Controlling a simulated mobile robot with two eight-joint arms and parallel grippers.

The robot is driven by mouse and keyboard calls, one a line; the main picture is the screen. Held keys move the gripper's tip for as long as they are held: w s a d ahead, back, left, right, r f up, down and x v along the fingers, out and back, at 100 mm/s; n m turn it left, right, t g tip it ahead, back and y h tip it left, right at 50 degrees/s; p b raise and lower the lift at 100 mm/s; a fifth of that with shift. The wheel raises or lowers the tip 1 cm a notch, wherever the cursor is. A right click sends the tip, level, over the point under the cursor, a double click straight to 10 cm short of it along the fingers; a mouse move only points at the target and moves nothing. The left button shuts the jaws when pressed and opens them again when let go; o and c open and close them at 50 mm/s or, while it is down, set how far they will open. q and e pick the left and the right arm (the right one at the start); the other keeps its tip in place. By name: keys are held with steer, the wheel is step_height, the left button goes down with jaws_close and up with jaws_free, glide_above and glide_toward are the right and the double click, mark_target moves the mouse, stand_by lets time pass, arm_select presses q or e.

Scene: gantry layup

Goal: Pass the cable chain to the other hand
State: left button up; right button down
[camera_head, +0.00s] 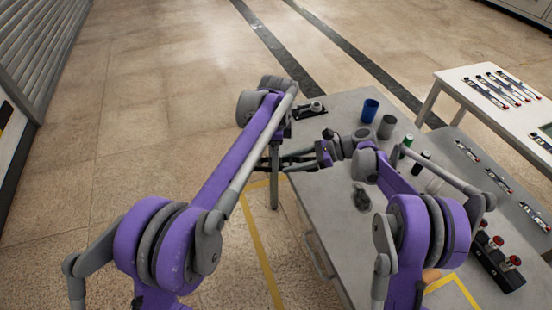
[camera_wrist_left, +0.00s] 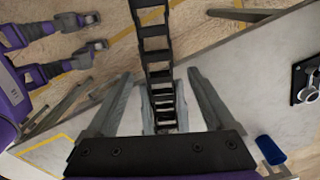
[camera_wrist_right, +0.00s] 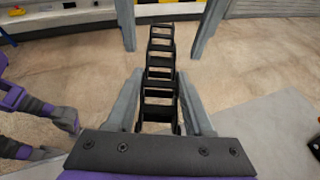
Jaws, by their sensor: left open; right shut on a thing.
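The cable chain (camera_wrist_left: 155,55) is a black strip of open links. It runs between the two fingers of my left gripper (camera_wrist_left: 160,95) in the left wrist view, with gaps at both sides. My left gripper is open around it. In the right wrist view the chain (camera_wrist_right: 158,85) stretches away from between the fingers of my right gripper (camera_wrist_right: 160,100), which is shut on it. In the head view my right gripper (camera_head: 303,160) points left near the table's left edge. The chain there is small and dark, partly hidden by the grippers and my left arm.
The grey table (camera_head: 335,215) holds a blue cup (camera_head: 370,110), a grey cup (camera_head: 387,127), a green-topped bottle (camera_head: 407,143) and a black device (camera_head: 310,109). A red-button box (camera_head: 497,262) stands at its right. A white table (camera_head: 470,90) stands beyond. Floor left of the table is clear.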

arm_select(q)
steer(key=shift+f, duration=1.35)
steer(key=shift+c, duration=0.3)
jaws_close()
arm_select(e)
steer(key=shift+c, duration=1)
jaws_free()
